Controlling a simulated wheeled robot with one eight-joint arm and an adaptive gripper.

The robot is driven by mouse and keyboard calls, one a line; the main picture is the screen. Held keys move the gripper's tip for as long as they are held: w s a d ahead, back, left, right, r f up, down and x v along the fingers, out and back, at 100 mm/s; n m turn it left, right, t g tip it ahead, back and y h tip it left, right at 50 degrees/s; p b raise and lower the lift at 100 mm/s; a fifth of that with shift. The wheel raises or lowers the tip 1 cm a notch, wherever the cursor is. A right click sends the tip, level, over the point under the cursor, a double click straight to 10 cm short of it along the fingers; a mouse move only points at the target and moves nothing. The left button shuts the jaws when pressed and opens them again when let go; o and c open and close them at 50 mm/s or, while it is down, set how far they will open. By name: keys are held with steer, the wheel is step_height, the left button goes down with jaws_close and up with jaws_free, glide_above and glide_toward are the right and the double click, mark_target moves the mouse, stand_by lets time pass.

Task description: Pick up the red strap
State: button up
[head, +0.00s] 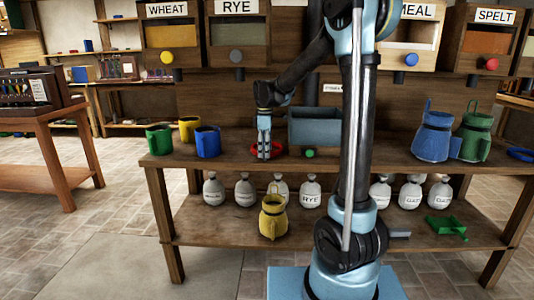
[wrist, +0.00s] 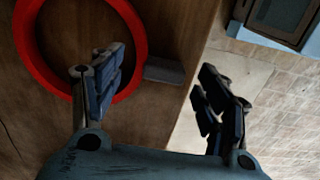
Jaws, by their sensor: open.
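The red strap (head: 276,148) is a ring lying flat on the wooden table (head: 340,141). In the wrist view the red strap (wrist: 130,20) fills the upper left as a broad loop with bare wood inside. My gripper (head: 264,157) is over the strap in the head view and hides part of it. In the wrist view my gripper (wrist: 165,85) is open, with its left finger over the strap's right side and its right finger outside the loop, beyond the table edge. Nothing is between the fingers except a small grey block-like piece on the wood; I cannot tell what it is.
A grey-blue bin (head: 312,128) and a green knob-like item (head: 309,153) are right of the strap. Green (head: 159,139), yellow (head: 189,128) and blue (head: 208,141) mugs stand left. A blue jug (head: 432,140) and green jug (head: 474,138) stand right.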

steer(key=shift+f, duration=0.75)
steer(key=c, duration=1.2)
steer(key=shift+o, duration=0.2)
steer(key=shift+r, duration=0.1)
